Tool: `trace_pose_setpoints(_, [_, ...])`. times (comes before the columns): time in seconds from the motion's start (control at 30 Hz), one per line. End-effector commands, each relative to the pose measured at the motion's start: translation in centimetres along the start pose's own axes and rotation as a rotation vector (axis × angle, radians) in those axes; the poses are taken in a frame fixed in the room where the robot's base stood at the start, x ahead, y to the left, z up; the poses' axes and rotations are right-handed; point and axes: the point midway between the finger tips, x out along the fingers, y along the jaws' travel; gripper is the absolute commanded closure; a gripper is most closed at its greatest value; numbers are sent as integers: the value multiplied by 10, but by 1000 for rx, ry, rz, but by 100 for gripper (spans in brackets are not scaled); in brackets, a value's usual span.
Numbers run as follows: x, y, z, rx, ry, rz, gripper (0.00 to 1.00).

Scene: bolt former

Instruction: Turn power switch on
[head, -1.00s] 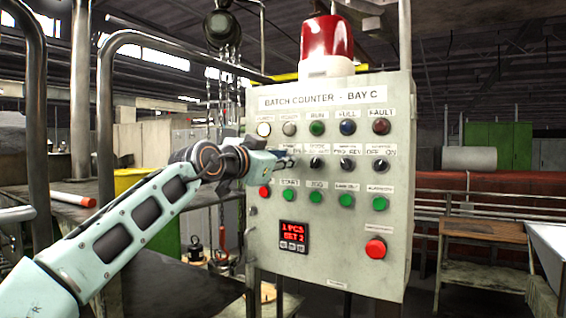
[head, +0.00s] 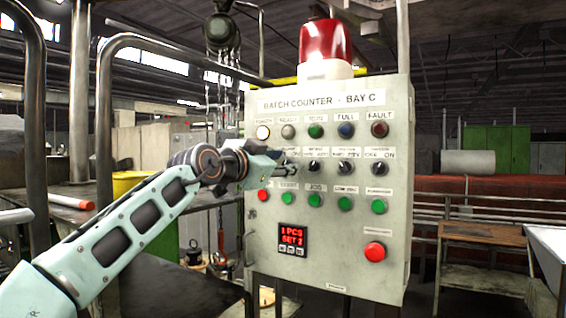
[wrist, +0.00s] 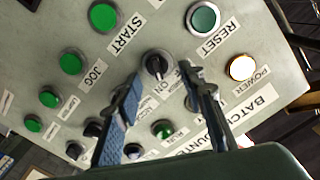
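The control panel (head: 330,220) carries a row of lamps, a row of black selector knobs and a row of push buttons. In the wrist view, a black selector knob (wrist: 157,65) with a partly covered label reading "ON" lies ahead, between the two fingers of my gripper (wrist: 163,80). The fingers are apart, and contact with the knob cannot be told. In the head view, my gripper (head: 287,170) is at the left end of the knob row and hides part of it. The round POWER lamp (wrist: 241,67) glows warm white; it also shows in the head view (head: 263,132).
START (wrist: 102,15) and RESET (wrist: 203,18) buttons sit close to the knob. Other knobs (head: 314,167) stand to the right of my gripper. A red beacon (head: 327,40) tops the panel. A metal rail (head: 105,110) stands left, near my arm.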

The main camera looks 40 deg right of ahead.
Motion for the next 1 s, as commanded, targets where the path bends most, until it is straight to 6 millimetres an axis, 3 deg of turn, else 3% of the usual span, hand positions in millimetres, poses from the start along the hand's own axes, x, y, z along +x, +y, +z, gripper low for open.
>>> trace_pose_setpoints(0.37, [-9,-1,1,-2,-1,-1,63])
trace_pose_setpoints(0.8, [-88,-1,1,-2,-1,-3,63])
trace_pose_setpoints(1.0, [-113,0,0,-1,0,-1,63])
